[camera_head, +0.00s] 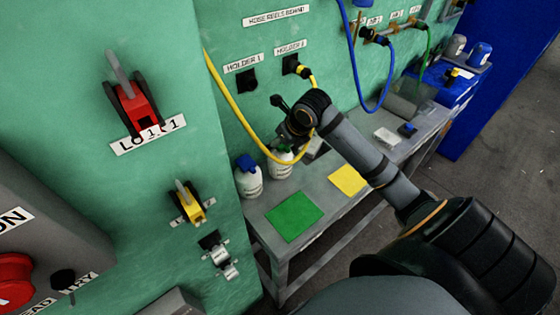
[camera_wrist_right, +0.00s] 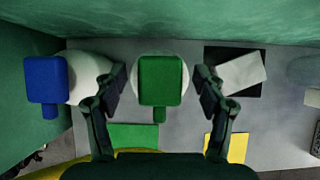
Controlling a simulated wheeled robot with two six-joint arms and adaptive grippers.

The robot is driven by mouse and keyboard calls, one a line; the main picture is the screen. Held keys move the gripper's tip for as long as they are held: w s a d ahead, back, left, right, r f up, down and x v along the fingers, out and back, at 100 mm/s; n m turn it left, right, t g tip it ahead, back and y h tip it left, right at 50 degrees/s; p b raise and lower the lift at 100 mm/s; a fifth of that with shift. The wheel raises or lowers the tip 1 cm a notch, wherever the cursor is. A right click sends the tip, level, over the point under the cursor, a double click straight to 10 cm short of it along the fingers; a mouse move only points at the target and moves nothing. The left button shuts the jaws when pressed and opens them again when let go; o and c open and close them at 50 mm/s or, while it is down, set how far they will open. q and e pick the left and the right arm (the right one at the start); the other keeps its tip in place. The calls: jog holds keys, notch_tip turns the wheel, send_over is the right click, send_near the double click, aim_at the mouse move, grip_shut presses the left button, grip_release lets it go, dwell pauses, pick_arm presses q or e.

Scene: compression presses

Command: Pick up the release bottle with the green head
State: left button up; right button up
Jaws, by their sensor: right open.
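The release bottle with the green head (camera_wrist_right: 160,78) is centred in the right wrist view, seen from above. In the head view its white body (camera_head: 280,170) stands on the bench against the green wall, its head mostly hidden by my right gripper (camera_head: 290,138). That gripper is above the bottle. In the wrist view the open fingers of my right gripper (camera_wrist_right: 160,90) are on either side of the green head, with a gap on each side. My left gripper is not in view.
A white bottle with a blue head (camera_head: 247,178) stands close on the left. Green (camera_head: 294,215) and yellow (camera_head: 348,180) squares lie on the grey bench (camera_head: 335,210). A yellow hose (camera_head: 232,112) hangs from the wall near my right gripper.

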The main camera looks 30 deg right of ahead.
jog(key=shift+s, duration=0.1)
grip_shut()
dwell(0.4)
